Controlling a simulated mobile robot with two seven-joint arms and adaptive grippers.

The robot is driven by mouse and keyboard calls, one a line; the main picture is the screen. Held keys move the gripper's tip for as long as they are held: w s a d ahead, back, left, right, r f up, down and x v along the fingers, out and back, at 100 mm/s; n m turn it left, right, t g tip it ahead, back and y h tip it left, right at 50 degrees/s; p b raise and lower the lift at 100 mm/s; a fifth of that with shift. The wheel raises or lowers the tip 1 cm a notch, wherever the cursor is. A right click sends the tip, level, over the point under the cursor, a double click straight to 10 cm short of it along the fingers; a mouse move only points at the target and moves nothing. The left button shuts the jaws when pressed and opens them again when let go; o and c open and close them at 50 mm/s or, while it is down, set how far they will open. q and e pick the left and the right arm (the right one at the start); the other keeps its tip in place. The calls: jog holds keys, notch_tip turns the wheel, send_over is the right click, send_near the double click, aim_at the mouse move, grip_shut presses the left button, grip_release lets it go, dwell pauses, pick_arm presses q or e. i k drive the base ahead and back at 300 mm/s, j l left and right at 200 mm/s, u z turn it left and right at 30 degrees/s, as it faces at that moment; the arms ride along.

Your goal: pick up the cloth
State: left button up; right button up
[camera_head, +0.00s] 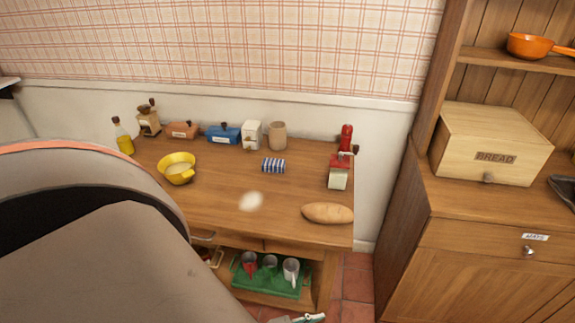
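A small blue-and-white striped piece (273,165), which looks like the folded or rolled cloth, lies on the wooden table near its middle. Nothing touches it, and its whole top is visible. A large grey and dark arm part of mine fills the lower left of the head view and hides the left end of the table.
On the table (222,200) are a yellow bowl (178,174), a bread loaf (327,214), a blurred white patch (250,201) and a red-topped box (339,176). Containers line the back. A green tray (255,281) with mugs sits below. A cabinet (480,225) stands right.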

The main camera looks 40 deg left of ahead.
aim_at(272, 165)
jog(key=l+u, duration=0.25)
jog(key=u, duration=0.2)
jog(key=l+u, duration=0.3)
jog(key=u, duration=0.15)
jog(key=i, duration=0.05)
